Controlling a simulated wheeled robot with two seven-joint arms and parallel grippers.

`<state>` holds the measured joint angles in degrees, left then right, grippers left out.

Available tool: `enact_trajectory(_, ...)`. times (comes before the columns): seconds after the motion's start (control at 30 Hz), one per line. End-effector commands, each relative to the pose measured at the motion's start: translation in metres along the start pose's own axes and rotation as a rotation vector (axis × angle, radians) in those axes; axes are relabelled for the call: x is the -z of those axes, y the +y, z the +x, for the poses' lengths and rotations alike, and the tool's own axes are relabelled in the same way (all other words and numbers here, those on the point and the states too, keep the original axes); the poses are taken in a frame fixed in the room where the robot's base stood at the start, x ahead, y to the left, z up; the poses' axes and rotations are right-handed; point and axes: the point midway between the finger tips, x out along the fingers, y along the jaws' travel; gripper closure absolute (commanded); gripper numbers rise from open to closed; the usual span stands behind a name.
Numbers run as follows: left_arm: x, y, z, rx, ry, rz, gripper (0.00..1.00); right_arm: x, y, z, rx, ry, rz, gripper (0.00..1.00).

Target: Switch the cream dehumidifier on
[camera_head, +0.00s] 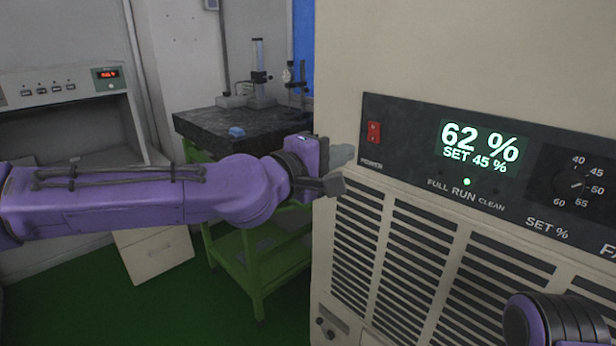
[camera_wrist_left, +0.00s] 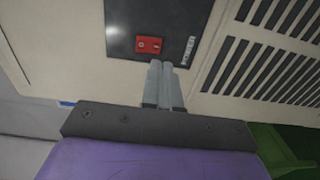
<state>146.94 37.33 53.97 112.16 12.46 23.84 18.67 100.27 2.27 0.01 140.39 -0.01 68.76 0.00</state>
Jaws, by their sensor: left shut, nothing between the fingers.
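The cream dehumidifier (camera_head: 335,215) stands at the right in the head view, with a black control panel (camera_head: 405,155). The red power switch (camera_head: 374,132) is at the panel's left end; it also shows in the left wrist view (camera_wrist_left: 149,45). The display (camera_head: 480,148) is lit and reads 62 % and SET 45 %, with a green light below it. My left gripper (camera_head: 342,155) is shut and empty; in the left wrist view its fingertips (camera_wrist_left: 161,66) are close below the switch. I cannot tell whether they touch the panel. Only part of my right arm shows, at the lower right.
A grey cabinet with a red readout (camera_head: 108,74) stands at the left. The green floor (camera_head: 190,315) is clear at the front.

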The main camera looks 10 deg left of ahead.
Motion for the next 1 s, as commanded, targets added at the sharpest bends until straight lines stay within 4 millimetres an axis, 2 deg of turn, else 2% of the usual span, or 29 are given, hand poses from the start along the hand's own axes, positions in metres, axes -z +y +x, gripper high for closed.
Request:
enact_trajectory(0.1, 0.002, -0.007, -0.031, -0.003, 0.003, 0.001, 1.00, -0.004, -0.001, 0.010, 0.000, 0.000, 0.000, 0.40)
enact_trajectory(0.2, 0.002, -0.009, -0.051, -0.002, 0.005, 0.000, 1.00, -0.005, -0.001, 0.013, 0.000, 0.000, 0.000, 0.40)
enact_trajectory(0.33, 0.003, -0.010, -0.068, -0.001, 0.007, 0.000, 1.00, -0.005, -0.001, 0.013, 0.000, 0.000, 0.000, 0.40)
enact_trajectory(0.5, 0.002, -0.012, -0.075, 0.001, 0.006, 0.000, 1.00, -0.006, -0.001, 0.014, 0.000, 0.000, 0.000, 0.40)
enact_trajectory(0.77, 0.002, -0.012, -0.074, 0.001, 0.005, 0.005, 1.00, -0.005, -0.001, 0.014, 0.000, 0.000, 0.000, 0.40)
enact_trajectory(0.87, 0.014, -0.010, -0.075, -0.018, 0.075, 0.018, 1.00, -0.005, -0.001, 0.014, 0.000, 0.000, 0.000, 0.40)
enact_trajectory(0.93, 0.037, -0.045, -0.074, 0.033, 0.188, 0.051, 1.00, -0.006, -0.001, 0.014, 0.000, 0.000, 0.000, 0.40)
enact_trajectory(0.97, 0.044, -0.069, -0.071, 0.076, 0.223, 0.064, 1.00, -0.006, -0.001, 0.014, 0.000, 0.000, 0.000, 0.40)
enact_trajectory(1.0, 0.053, -0.104, -0.070, 0.141, 0.264, 0.081, 1.00, -0.006, -0.001, 0.014, 0.000, 0.000, 0.000, 0.40)
